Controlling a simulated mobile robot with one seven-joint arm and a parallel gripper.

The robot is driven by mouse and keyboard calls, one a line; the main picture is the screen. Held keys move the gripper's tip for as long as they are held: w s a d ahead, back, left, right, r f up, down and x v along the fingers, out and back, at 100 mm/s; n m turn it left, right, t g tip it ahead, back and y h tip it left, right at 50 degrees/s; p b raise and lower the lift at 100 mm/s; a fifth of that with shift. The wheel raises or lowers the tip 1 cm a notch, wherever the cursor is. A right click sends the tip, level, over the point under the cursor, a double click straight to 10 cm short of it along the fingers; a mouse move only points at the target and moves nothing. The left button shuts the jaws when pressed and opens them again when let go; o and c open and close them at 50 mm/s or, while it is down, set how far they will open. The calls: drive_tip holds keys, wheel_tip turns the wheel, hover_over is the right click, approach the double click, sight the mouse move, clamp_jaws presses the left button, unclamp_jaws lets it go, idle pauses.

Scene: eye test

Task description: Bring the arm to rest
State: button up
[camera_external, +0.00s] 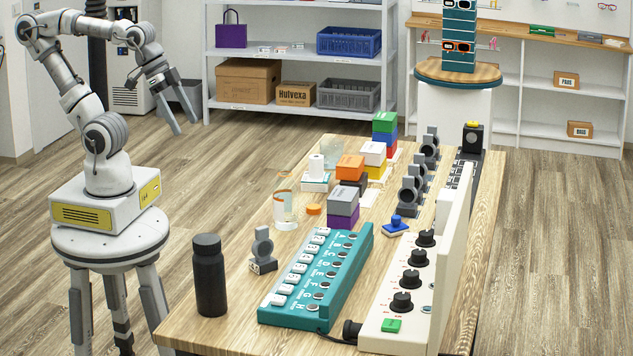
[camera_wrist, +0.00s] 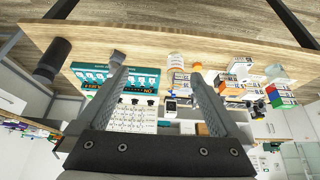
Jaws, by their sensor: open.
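My gripper (camera_external: 174,113) hangs at the end of my raised arm, on the left in the external view. Its two fingers point down and stand apart with nothing between them. It is clear of the table, over the floor to the left of the table's far end. In the wrist view my gripper (camera_wrist: 160,82) shows two dark, spread fingers, with the table and its objects beyond them. No object touches the fingers in either view.
The wooden table (camera_external: 225,310) bears a black bottle (camera_external: 209,275), a teal lettered switch strip (camera_external: 318,280), a cream panel with black knobs (camera_external: 405,300) and several coloured blocks (camera_external: 350,168). A white shelf (camera_external: 300,56) stands behind. Floor between my base and the table is free.

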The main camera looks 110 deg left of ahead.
wheel_tip(320, 180, up, 13)
drive_tip(key=p, duration=1.1)
drive_tip(key=shift+r, duration=0.1)
